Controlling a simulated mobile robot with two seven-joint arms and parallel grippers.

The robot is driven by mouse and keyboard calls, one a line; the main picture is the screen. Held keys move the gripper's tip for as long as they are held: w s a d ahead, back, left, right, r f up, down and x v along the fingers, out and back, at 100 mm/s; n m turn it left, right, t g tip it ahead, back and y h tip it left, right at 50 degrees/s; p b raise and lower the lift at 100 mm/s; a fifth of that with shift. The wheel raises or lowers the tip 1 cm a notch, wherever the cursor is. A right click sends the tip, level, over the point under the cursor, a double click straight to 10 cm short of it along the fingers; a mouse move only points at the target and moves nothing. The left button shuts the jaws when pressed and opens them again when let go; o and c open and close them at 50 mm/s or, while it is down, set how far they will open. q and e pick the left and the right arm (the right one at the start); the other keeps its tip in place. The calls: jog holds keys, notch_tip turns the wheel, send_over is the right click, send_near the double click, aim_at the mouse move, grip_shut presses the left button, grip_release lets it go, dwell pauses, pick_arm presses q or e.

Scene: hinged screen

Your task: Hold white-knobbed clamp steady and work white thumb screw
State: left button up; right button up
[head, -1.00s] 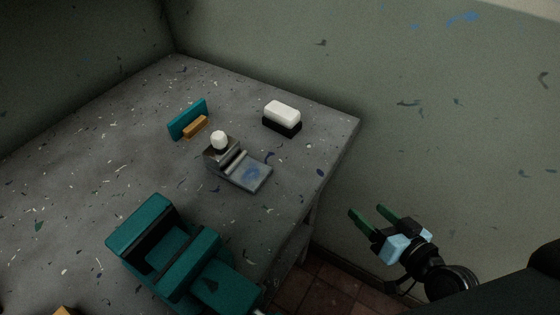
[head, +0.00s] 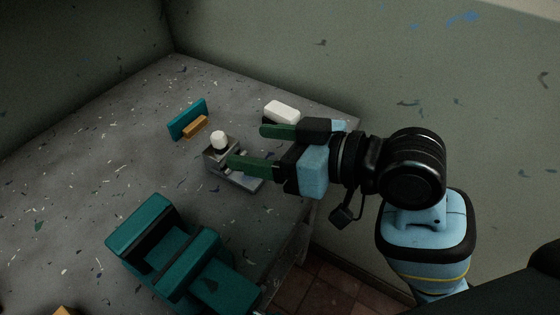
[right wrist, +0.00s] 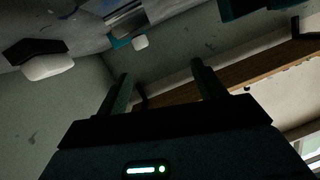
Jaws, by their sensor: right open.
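The small grey metal clamp (head: 214,160) sits on the table with a white knob (head: 218,139) upright on its block, which looks like the thumb screw. Its flat plate extends toward the lower right, partly hidden by my right gripper. My right gripper (head: 248,147) is open and empty, fingers pointing left. In the head view its nearer finger overlaps the plate beside the knob; contact cannot be told. The right wrist view shows the white knob (right wrist: 140,42) beyond the open fingers (right wrist: 160,70). My left gripper is not in view.
A white-topped black block (head: 282,111) stands behind the gripper. A teal panel with an orange block (head: 195,127) stands behind the clamp. A large teal fixture (head: 160,240) occupies the table's front. The grey table's (head: 90,150) left side is mostly clear; walls close the back.

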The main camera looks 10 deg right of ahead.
aim_at(215, 159)
jog(key=f+h, duration=0.1)
jog(key=d+f+h, duration=0.1)
jog(key=f, duration=0.1)
jog(key=d+f+g+h, duration=0.1)
jog(key=h, duration=0.1)
jog(key=shift+s+d+f+n, duration=0.1)
jog(key=shift+d+f+n, duration=0.1)
jog(key=shift+n, duration=0.2)
jog(key=shift+x, duration=3.95)
jog(key=shift+a, duration=0.1)
jog(key=c, duration=1.1)
jog(key=shift+c, duration=0.2)
jog(key=shift+s+f, duration=0.1)
jog(key=shift+f, duration=0.05)
jog(key=o, duration=1.3)
jog(key=shift+c, duration=0.4)
jog(key=c, duration=1.2)
